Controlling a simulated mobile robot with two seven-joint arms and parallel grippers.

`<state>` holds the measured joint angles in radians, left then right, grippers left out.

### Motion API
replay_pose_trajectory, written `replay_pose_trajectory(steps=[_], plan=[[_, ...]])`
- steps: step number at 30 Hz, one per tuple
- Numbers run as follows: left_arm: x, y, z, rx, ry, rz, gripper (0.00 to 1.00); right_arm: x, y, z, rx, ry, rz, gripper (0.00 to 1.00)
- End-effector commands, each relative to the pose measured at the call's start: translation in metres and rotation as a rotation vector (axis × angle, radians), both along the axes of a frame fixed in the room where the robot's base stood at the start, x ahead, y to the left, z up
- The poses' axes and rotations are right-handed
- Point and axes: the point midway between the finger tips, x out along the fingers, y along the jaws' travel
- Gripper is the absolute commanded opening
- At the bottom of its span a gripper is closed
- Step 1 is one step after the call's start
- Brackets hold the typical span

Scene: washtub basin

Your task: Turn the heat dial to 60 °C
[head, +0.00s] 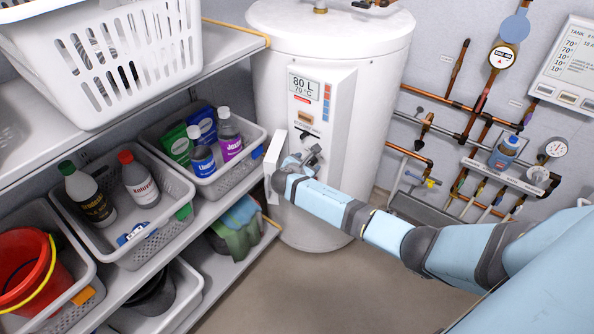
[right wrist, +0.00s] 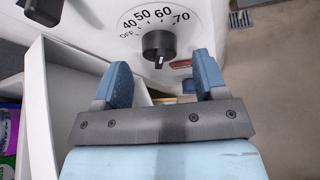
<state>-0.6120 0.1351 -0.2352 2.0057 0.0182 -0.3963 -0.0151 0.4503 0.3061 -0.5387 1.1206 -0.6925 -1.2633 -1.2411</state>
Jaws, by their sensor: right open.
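In the head view, my right gripper (head: 304,162) is at the heater's front panel. My left gripper is not in view.
An open white cover (head: 273,166) juts out left of the heater's panel, close to my right gripper. Shelves at left hold a laundry basket (head: 125,50), bottle bins (head: 205,180) and a red bucket (head: 25,265). Copper pipes (head: 440,100) line the right wall.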

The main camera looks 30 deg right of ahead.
Motion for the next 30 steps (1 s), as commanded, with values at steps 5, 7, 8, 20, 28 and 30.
replay_pose_trajectory(steps=[5, 7, 8, 20, 28, 30], plan=[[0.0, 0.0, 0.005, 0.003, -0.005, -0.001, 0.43, -0.021, 0.034, 0.018, 0.004, -0.001, 0.004, 0.66], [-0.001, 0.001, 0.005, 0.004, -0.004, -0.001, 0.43, -0.03, 0.046, 0.025, 0.003, -0.001, 0.003, 0.66], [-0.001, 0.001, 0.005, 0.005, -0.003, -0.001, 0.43, -0.033, 0.051, 0.028, 0.004, -0.002, 0.003, 0.66], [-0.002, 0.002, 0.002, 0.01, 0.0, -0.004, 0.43, -0.055, 0.085, 0.046, 0.001, -0.001, 0.001, 0.66], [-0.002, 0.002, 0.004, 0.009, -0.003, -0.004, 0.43, -0.056, 0.085, 0.046, 0.0, 0.0, 0.001, 0.66], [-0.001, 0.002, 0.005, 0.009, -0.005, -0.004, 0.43, -0.056, 0.085, 0.046, 0.0, 0.0, 0.001, 0.66]])
